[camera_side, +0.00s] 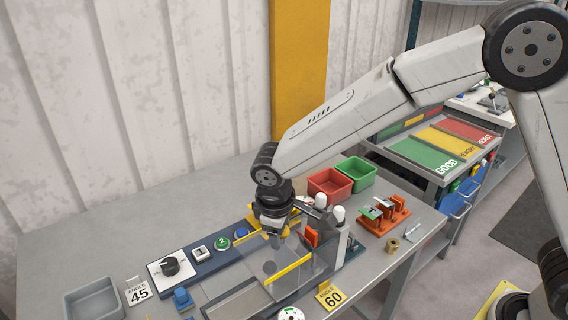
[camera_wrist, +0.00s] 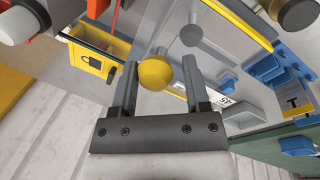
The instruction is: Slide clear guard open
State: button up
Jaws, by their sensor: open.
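The clear guard (camera_side: 262,266) is a see-through panel over the bender bed, with a yellow strip (camera_side: 290,269) along one edge in the side view. My gripper (camera_side: 275,241) points down over the back part of the guard. In the wrist view its two fingers (camera_wrist: 159,63) are apart, with a round yellow knob (camera_wrist: 155,74) between them. I see a gap on the right of the knob; whether the left finger touches it I cannot tell. In the side view the gripper hides the knob.
A red bin (camera_side: 330,183) and a green bin (camera_side: 356,173) stand behind. An orange fixture (camera_side: 384,214) is at right. A grey tray (camera_side: 94,300) sits front left.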

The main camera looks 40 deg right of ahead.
notch_tip(320, 180, up, 7)
jog(key=a, duration=0.1)
jog(key=shift+s+a+r, duration=0.15)
jog(key=shift+s+r, duration=0.05)
jog(key=shift+s, duration=0.2)
jog(key=shift+s+d+f, duration=0.1)
jog(key=shift+d+f, duration=0.05)
jog(key=shift+d, duration=0.4)
jog(key=s+d+f+m+y, duration=0.1)
jog(key=s+d+f+m, duration=0.2)
jog(key=s+d, duration=0.3)
jog(key=s+d+f+m+t, duration=0.1)
jog(key=s+d+f+m, duration=0.2)
jog(key=d, duration=0.9)
jog(key=s+f, duration=0.1)
jog(key=s, duration=0.2)
jog(key=shift+s+f+m+y, duration=0.2)
jog(key=shift+f+m+y, duration=0.05)
jog(key=shift+m+y, duration=0.15)
